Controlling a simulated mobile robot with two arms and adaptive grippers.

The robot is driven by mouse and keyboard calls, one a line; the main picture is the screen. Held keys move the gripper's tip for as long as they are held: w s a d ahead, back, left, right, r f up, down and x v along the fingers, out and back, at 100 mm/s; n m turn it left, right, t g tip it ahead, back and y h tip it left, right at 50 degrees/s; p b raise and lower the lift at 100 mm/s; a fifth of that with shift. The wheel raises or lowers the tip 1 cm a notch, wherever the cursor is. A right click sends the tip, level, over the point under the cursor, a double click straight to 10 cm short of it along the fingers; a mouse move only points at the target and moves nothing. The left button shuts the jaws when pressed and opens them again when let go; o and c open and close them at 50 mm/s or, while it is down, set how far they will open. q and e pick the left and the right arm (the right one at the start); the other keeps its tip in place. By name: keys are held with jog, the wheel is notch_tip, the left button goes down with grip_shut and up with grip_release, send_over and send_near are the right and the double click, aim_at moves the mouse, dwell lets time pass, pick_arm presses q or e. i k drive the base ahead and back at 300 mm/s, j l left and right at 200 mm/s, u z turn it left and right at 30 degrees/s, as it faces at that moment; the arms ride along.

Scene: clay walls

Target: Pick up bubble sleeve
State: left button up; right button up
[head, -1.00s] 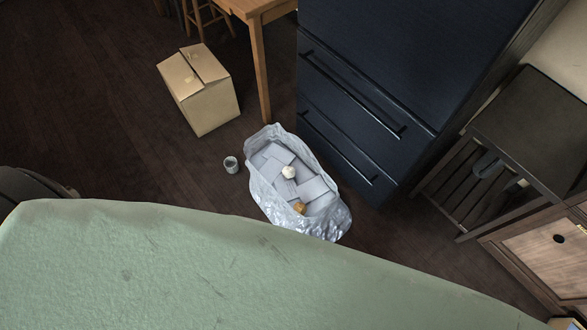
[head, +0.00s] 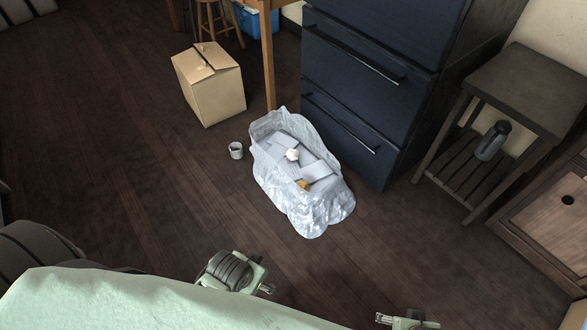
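A large crinkled silver-white plastic bag (head: 318,209) stands open on the dark wood floor in front of the navy drawers. Several flat grey sleeves or packets (head: 318,171) lie in it, overlapping; I cannot tell for sure which is the bubble sleeve. A white round item (head: 292,154) and a small orange-brown item (head: 303,185) lie on top of them. My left gripper (head: 266,288) shows at the bottom, below the bag and apart from it. My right gripper (head: 408,320) is partly cut off by the bottom edge. Neither visibly holds anything; finger openings are unclear.
A small grey cup (head: 236,150) stands left of the bag. A cardboard box (head: 214,95) is behind it, near a wooden table leg (head: 268,65). Navy drawers (head: 345,110) and a dark side table (head: 520,90) stand right. Floor to the left is clear.

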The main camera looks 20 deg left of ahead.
aim_at(236, 149)
jog(key=u, duration=1.15)
jog(key=i+u, duration=0.15)
jog(key=i, duration=0.05)
